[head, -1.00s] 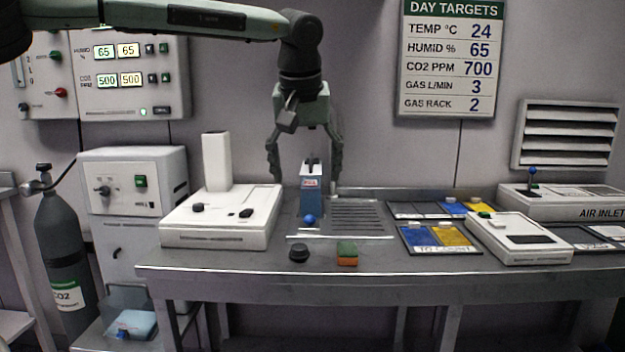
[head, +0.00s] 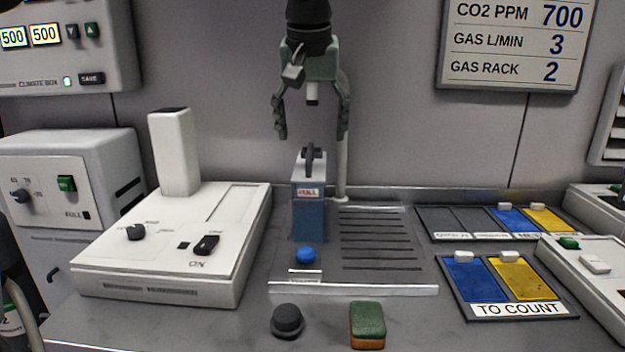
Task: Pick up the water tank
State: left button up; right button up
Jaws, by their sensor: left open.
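A tall water tank (head: 308,212) stands upright on the bench in the head view. It is translucent blue-grey with a red-and-white FULL label and a dark handle on top. A blue knob (head: 305,256) sits at its foot. My left gripper (head: 312,130) points down over the tank from behind the top of the picture. Its two fingers are spread and empty, with the fingertips just above handle height in the picture. I see no contact with the tank; the exact depth between them is unclear. My right gripper is out of view.
A white device (head: 165,245) with a column stands left of the tank. A slotted drain plate (head: 378,240) lies right of it, with a thin pale post behind. A dark knob (head: 287,321) and a green-orange sponge (head: 367,325) lie in front. Blue and yellow card trays (head: 505,280) are right.

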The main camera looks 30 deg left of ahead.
aim_at(310, 146)
pick_arm(q)
jog(key=shift+w+a+f, duration=0.1)
jog(key=shift+w+a, duration=0.05)
jog(key=shift+w, duration=0.1)
jog(key=shift+w+a+f, duration=0.1)
jog(key=shift+f, duration=0.2)
jog(key=x, duration=0.6)
jog(key=shift+a+f, duration=0.2)
jog(key=shift+f, duration=0.15)
grip_shut()
jog(key=shift+w+r, duration=0.15)
